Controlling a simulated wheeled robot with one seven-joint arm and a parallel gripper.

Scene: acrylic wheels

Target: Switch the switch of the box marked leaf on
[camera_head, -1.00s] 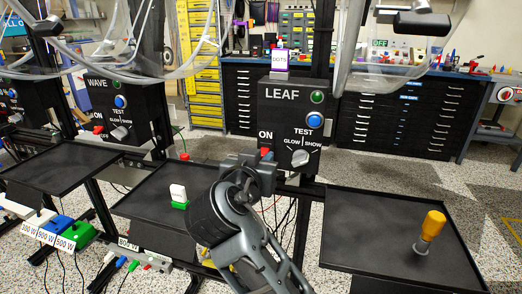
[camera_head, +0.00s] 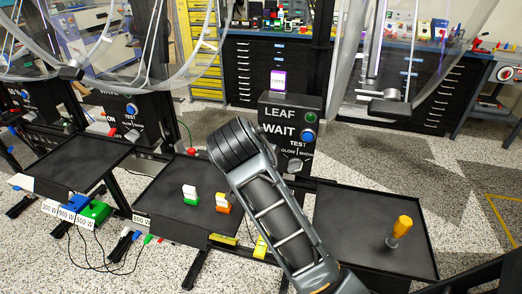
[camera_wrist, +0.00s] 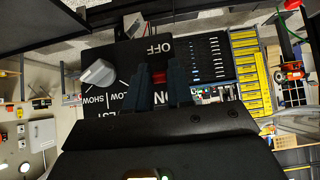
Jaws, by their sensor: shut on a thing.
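The black box marked LEAF (camera_head: 272,113) stands behind my arm in the head view. The word WAIT shows on its face, beside a blue button (camera_head: 309,135) and below a green round light (camera_head: 310,117). My arm covers the lower left of the box, so the switch is hidden there. In the wrist view, the red switch (camera_wrist: 159,77) lies between the fingers of my gripper (camera_wrist: 159,85). OFF is printed on one side of it and a partly covered ON on the other. The gripper is shut on the switch; its exact position is hard to tell.
A grey dial (camera_wrist: 98,73) is close beside the fingers on the same panel. A black tray on the right holds a yellow-handled tool (camera_head: 402,228). The middle tray (camera_head: 165,205) holds small green-white and orange-white blocks. Clear curved panels hang above.

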